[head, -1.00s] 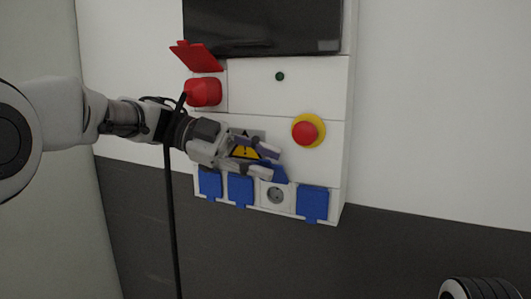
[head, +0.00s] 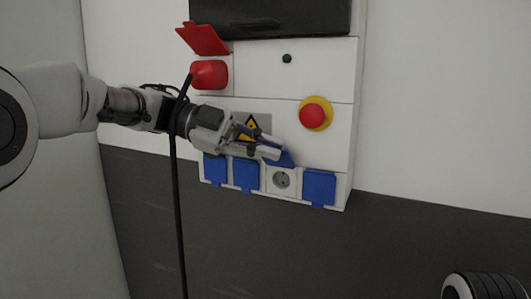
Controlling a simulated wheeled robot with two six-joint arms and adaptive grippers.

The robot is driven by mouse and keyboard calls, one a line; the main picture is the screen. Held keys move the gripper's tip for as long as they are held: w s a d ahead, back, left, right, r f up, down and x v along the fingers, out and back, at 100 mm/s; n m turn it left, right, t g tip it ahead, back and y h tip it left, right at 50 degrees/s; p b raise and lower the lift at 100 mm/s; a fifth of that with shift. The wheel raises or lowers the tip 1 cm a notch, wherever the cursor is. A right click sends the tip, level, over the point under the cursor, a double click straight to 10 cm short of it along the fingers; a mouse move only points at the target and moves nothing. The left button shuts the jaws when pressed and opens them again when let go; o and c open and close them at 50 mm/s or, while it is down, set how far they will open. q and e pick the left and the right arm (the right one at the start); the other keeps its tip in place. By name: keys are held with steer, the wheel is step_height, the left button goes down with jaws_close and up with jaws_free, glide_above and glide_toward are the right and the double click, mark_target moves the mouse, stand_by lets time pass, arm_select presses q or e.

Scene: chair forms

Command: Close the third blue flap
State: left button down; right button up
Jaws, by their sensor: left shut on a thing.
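A white wall panel carries a row of blue socket flaps along its bottom. The third blue flap (head: 285,160) is raised, and its round grey socket (head: 281,180) shows below it. The first (head: 215,170), second (head: 246,175) and fourth (head: 319,187) blue flaps hang down over their sockets. My left gripper (head: 274,150) comes in from the left, its fingertips at the raised third flap. It is shut on that flap, whose upper part the fingers hide. My right gripper is not in view; only part of my right arm shows at bottom right.
A red socket (head: 209,74) with a raised red cover (head: 203,38) is at upper left of the panel. A red stop button (head: 312,115) on a yellow ring is at right. A yellow warning sign (head: 250,125) lies behind my left gripper. A black cable hangs past my left wrist.

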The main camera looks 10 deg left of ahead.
arm_select(q)
steer(key=f+m+b, duration=0.1)
steer(key=b, duration=0.3)
steer(key=s+f+m+t+h+b, duration=0.1)
steer(key=m+b, duration=0.1)
steer(key=b, duration=0.2)
steer(key=f+m+h+b, duration=0.1)
steer(key=m+b, duration=0.1)
steer(key=b, duration=0.3)
steer(key=shift+s+a+f+t, duration=0.25)
steer(key=shift+s+t, duration=0.15)
steer(key=c, duration=1.5)
jaws_free()
steer(key=shift+o, duration=0.9)
steer(key=shift+d+r, duration=0.1)
steer(key=shift+d, duration=0.15)
steer(key=a+r, duration=0.1)
steer(key=a, duration=1)
steer(key=shift+s+a, duration=0.2)
steer(key=shift+s, duration=0.2)
